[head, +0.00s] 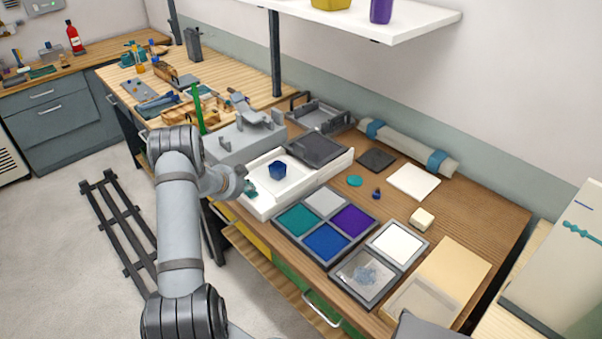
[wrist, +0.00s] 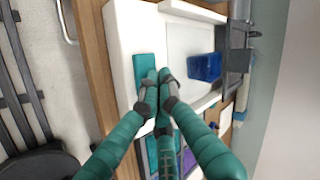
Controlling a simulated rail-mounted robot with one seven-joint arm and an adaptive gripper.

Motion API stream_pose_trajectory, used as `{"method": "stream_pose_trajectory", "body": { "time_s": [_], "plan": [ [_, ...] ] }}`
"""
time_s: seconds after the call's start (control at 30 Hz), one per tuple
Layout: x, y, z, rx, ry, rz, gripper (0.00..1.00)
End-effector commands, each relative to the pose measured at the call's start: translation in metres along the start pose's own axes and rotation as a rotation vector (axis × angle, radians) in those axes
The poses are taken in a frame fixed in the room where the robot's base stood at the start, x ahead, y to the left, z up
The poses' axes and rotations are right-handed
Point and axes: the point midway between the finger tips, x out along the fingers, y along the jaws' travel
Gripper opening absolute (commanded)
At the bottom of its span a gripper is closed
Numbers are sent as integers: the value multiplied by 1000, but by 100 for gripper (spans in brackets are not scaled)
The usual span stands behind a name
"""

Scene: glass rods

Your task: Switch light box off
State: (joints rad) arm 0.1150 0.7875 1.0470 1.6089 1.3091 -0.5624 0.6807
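The light box (head: 262,203) is a long white box on the wooden bench, with a pale square panel and a dark grey section at its far end. A blue glass block (head: 278,171) rests on the panel; it also shows in the wrist view (wrist: 204,67). A teal switch-like bar (wrist: 146,68) lies on the box's white border. My gripper (wrist: 158,76) has its teal fingers drawn together, with nothing visible between them. The tips are over or against the teal bar's edge; contact is unclear. In the head view my gripper (head: 247,187) is at the box's near-left end. I cannot tell whether the panel is lit.
A tray of coloured glass sheets (head: 283,232) sits right of the box. A grey machine (head: 240,142) stands behind it to the left. A wrapped roll (head: 410,147) lies along the wall. A shelf (head: 385,24) overhangs the bench.

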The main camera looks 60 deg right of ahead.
Motion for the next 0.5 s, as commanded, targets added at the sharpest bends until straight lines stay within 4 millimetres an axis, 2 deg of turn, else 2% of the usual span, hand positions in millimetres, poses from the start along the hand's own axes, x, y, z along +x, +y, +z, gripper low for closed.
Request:
{"method": "stream_pose_trajectory", "body": {
  "time_s": [0.5],
  "plan": [
    [-8, -7, -3, 0, 0, 0, 0]
  ]
}}
